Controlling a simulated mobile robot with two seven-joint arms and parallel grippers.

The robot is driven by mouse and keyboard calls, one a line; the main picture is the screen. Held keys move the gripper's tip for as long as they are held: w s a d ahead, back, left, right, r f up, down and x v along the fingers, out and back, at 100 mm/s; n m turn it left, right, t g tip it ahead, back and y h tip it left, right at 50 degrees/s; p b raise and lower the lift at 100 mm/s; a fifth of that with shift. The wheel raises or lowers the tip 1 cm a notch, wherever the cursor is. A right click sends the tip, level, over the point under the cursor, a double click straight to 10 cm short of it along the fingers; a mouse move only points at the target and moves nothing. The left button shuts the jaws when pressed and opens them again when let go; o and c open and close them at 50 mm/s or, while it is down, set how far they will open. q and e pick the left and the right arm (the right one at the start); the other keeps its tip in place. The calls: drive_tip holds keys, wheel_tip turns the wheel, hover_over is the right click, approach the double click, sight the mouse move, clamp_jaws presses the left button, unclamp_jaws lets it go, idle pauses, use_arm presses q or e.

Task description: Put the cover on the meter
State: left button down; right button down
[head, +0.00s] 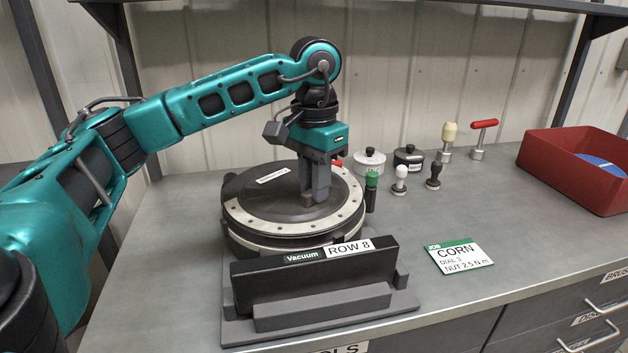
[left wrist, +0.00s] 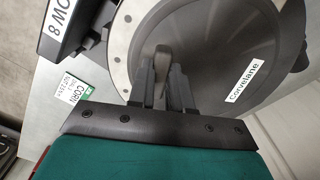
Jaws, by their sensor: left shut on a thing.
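The dark, shallow-domed cover (head: 262,202) lies level over the round meter (head: 250,244), which stands behind the front plate. A pale ring with small holes surrounds the dome; I cannot tell whether it belongs to the cover or the meter. My left gripper (head: 316,194) points straight down onto the cover, right of its middle. In the left wrist view, its fingers (left wrist: 161,88) are shut on a grey grip of the cover (left wrist: 208,50), which bears a "Corvelane" label. Whether the cover touches the meter all round cannot be told. My right gripper is out of view.
A black "Vacuum ROW 8" plate (head: 312,262) stands before the meter. Right of it are a "CORN" card (head: 459,256), several small knobs and weights, a red-handled tool (head: 481,138) and a red bin (head: 570,175). The bench is clear at front right.

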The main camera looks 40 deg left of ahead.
use_arm(q)
drive_tip(key=c, duration=1)
unclamp_jaws()
drive_tip(key=shift+o, duration=0.2)
drive_tip(key=shift+c, duration=0.5)
drive_tip(key=shift+r+p, duration=3.1)
drive_tip(key=shift+r, duration=0.6)
wheel_tip(320, 180, up, 2)
drive_tip(key=shift+r, duration=0.1)
